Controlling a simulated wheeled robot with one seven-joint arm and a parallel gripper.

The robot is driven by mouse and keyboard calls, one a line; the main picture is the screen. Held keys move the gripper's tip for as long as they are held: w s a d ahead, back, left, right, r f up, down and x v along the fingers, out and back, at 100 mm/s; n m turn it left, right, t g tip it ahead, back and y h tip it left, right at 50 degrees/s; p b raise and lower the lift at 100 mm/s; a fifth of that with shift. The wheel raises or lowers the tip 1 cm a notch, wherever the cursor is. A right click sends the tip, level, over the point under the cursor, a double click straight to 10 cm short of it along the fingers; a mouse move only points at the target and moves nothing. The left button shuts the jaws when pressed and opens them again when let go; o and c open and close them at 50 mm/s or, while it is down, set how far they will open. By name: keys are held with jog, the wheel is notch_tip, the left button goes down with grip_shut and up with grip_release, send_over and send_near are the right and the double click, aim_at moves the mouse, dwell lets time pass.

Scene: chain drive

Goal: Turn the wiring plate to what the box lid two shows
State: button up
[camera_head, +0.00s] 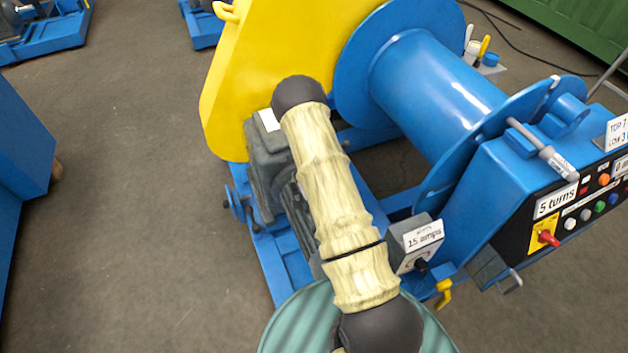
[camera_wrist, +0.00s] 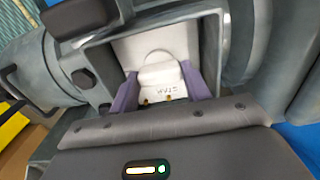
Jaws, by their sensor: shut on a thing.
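In the wrist view my gripper (camera_wrist: 160,90) reaches into an open grey terminal box (camera_wrist: 97,58). Its two purple fingers are shut on a white piece, the wiring plate (camera_wrist: 160,76), one finger on each side. The plate has a rounded raised part, small marks too blurred to read, and two brass-coloured spots near its lower edge. In the head view my arm hides the gripper and plate. A grey motor housing (camera_head: 268,155) with a white label (camera_head: 268,120) shows beside the arm. I cannot tell whether this is box lid two.
A yellow guard (camera_head: 250,60) and blue drum (camera_head: 430,85) stand behind my arm. At right, a control box carries a "5 turns" sign (camera_head: 556,201); a smaller box has a "15 amps" sign (camera_head: 423,236). The floor (camera_head: 130,180) at left is clear.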

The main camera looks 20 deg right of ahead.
jog(key=o, duration=0.7)
notch_tip(320, 180, up, 17)
jog(key=shift+r+p, duration=0.2)
jog(key=shift+p, duration=0.6)
